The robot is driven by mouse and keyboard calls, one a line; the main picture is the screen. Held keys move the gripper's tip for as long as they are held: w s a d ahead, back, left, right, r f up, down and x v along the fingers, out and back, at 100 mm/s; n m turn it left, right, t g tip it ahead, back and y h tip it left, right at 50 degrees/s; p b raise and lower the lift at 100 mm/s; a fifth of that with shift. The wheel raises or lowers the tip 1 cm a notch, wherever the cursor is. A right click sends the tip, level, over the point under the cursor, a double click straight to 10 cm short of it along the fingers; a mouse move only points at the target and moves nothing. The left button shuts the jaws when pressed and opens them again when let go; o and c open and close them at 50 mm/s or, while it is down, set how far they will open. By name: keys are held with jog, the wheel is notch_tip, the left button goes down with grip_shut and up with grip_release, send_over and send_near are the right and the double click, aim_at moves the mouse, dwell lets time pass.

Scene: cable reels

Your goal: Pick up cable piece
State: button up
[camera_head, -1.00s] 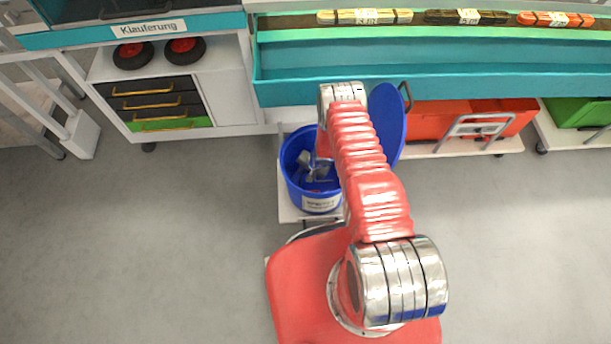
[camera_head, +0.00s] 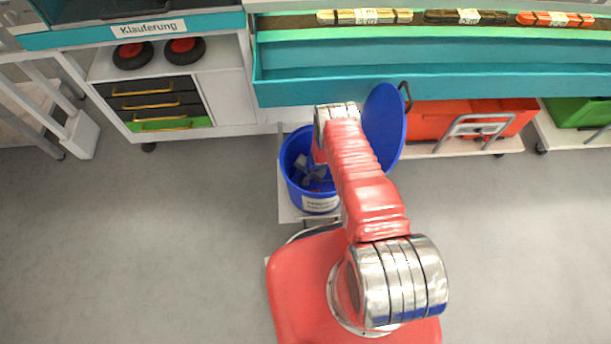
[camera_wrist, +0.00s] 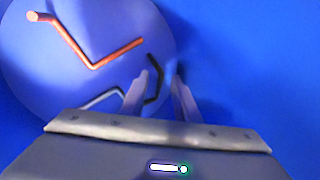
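Several bent cable pieces lie on the floor of a blue round bin (camera_head: 293,178). In the wrist view, an orange cable piece (camera_wrist: 93,66) lies at upper left. A black cable piece (camera_wrist: 159,66) shows between and just beyond my fingertips, partly hidden by the left finger. A grey cable piece (camera_wrist: 101,98) lies left of that finger, partly hidden by my gripper body. My gripper (camera_wrist: 160,76) is open, its two fingers apart, pointing down inside the bin. I cannot tell whether either finger touches the black piece. In the head view, my gripper (camera_head: 310,172) shows inside the bin.
The bin's blue lid (camera_head: 385,125) stands open at its right. A teal trough shelf (camera_head: 430,88) runs behind, with bundled cables on top. A white cabinet (camera_head: 228,95) stands at left, red boxes (camera_head: 440,122) at right. The grey floor is clear on both sides.

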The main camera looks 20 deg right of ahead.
grip_shut()
jog(key=shift+r, duration=0.15)
dwell(0.6)
notch_tip(320, 180, up, 18)
dwell(0.8)
dwell(0.5)
